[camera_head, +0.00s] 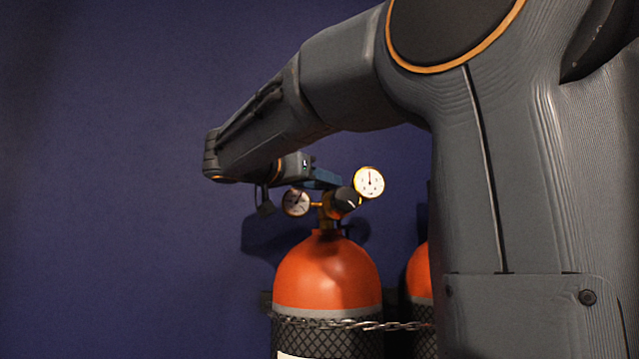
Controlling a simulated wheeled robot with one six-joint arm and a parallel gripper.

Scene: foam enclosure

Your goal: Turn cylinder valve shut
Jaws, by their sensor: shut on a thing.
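An orange-topped gas cylinder (327,272) stands upright in front of the wall. A brass valve (327,212) sits on its neck, with a black knob (347,199) facing up and right. A white gauge (369,182) is at the upper right of the valve and another gauge (296,202) is at its left. My gripper (328,181) reaches in from the upper left, right at the top of the valve assembly, and is shut on the valve there. The fingertips and the exact grip are small and partly hidden behind the knob and gauge.
A second orange cylinder (419,272) stands at the right, mostly hidden by my arm. A chain (365,325) runs across both cylinders. The dark blue wall (110,180) is close behind. The space to the left is clear.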

